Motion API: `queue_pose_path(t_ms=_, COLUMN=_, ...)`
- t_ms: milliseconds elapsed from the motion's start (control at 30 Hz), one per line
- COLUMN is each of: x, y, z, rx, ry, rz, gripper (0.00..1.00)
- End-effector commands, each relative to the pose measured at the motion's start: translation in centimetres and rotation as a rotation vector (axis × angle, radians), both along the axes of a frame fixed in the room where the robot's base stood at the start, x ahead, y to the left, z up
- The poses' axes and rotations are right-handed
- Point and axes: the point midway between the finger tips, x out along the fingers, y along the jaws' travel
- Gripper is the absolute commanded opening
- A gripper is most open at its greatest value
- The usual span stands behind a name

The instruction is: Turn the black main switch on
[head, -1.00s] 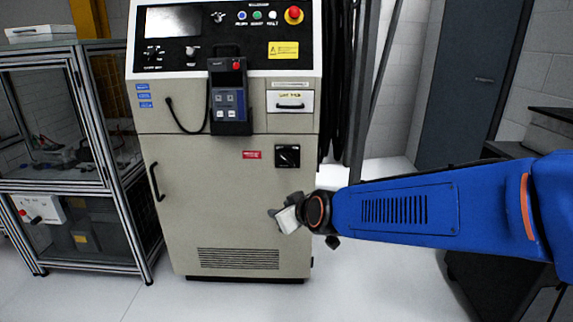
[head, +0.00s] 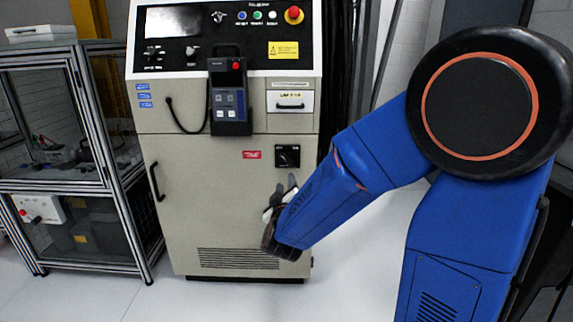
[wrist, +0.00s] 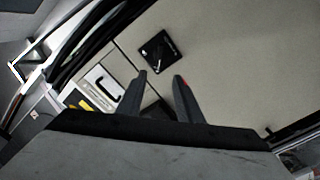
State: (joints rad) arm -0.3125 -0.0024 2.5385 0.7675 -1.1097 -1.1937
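The black main switch (head: 287,156) is a square plate with a rotary knob on the front of the beige cabinet, right of the red label. Its small markings are too blurred to read. In the wrist view the switch (wrist: 159,52) lies beyond my fingertips, tilted in the picture and unobstructed. My gripper (head: 280,190) is just below the switch in the head view, its fingers pointing up. In the wrist view my gripper (wrist: 162,77) shows two dark fingers apart with nothing between them. It appears not to touch the switch.
A teach pendant (head: 229,97) hangs on the cabinet (head: 220,210), beside a small drawer (head: 290,101). A red emergency button (head: 294,14) is on the upper panel. Black cables hang at the cabinet's right side. A glass-sided frame (head: 62,120) stands left.

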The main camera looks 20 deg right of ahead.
Motion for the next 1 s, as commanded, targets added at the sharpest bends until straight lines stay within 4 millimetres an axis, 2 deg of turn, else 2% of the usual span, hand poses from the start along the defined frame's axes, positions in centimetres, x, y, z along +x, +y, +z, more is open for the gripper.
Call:
queue_pose_path(t_ms=700, x=11.5, y=-4.4, z=0.0, rx=0.002, ry=0.000, rz=-0.001, gripper=0.33)
queue_pose_path(t_ms=1000, x=14.8, y=-5.5, z=0.0, rx=0.002, ry=0.001, rz=0.001, gripper=0.33)
